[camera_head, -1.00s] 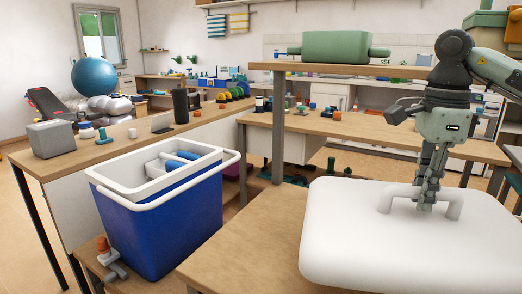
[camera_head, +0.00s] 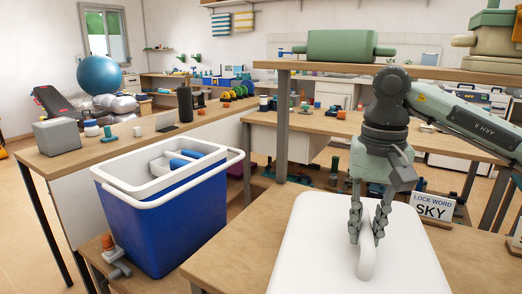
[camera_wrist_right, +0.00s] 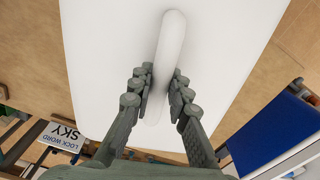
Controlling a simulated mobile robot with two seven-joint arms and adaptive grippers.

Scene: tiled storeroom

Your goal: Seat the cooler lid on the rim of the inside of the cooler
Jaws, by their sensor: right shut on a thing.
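My right gripper (camera_head: 367,222) is shut on this handle, a finger on each side; the right wrist view shows the fingers (camera_wrist_right: 155,95) along the handle (camera_wrist_right: 170,50). The lid is over the wooden table at the front right; I cannot tell how far above it. The blue cooler (camera_head: 165,225) with a white rim (camera_head: 118,182) and white carry handle stands open to the left. Grey and blue items (camera_head: 180,160) show inside it. The lid is apart from the cooler. My left gripper is not in view.
The cooler's carry handle (camera_head: 215,182) runs along its near right side. A raised shelf with a green roller-like thing (camera_head: 340,45) is behind. A sign reading "LOCK WORD SKY" (camera_head: 433,207) stands right of my gripper. A bench with a grey box (camera_head: 56,137) is behind the cooler.

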